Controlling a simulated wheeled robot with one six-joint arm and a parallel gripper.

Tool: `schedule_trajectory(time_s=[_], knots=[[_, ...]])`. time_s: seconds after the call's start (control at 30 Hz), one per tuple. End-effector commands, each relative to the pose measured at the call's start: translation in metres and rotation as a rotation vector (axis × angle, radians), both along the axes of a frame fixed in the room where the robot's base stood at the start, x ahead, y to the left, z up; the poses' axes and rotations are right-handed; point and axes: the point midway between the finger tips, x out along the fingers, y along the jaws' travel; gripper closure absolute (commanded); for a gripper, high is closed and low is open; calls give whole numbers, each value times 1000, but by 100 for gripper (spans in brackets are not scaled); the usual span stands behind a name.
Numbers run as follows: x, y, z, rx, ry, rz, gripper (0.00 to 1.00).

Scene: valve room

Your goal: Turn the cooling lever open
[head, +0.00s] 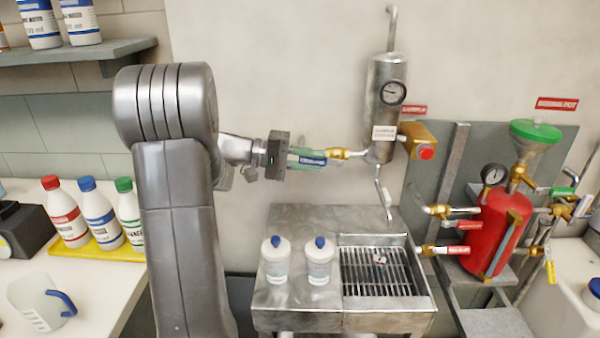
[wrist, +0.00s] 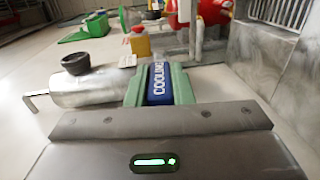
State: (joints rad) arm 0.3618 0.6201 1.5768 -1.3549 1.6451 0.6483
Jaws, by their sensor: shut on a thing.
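The cooling lever (head: 312,161) is a blue handle on a brass valve (head: 344,154), at the left side of a steel cylinder (head: 384,110). It points left, about level. In the wrist view the lever (wrist: 158,84) shows its white COOLING lettering between two green fingers. My gripper (head: 306,158) is shut on the lever, and it also shows in the wrist view (wrist: 159,80). The fingers hide part of the handle. The cylinder (wrist: 88,88) lies on its side in the wrist view.
A round gauge (head: 393,92) and a brass box with a red button (head: 418,140) are on the cylinder. Below stands a steel sink with a grate (head: 375,272) and two white bottles (head: 319,260). A red tank (head: 492,230) with valves is at right.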

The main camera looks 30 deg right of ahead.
Motion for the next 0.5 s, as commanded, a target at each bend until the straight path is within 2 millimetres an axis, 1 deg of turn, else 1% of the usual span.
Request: schedule_trajectory(time_s=[0.03, 0.23, 0.5], knots=[[0, -2, -9, -20, 16, -1, 100], [0, -6, -11, -87, 57, 0, 100], [0, -7, -11, -122, 78, 0, 100]])
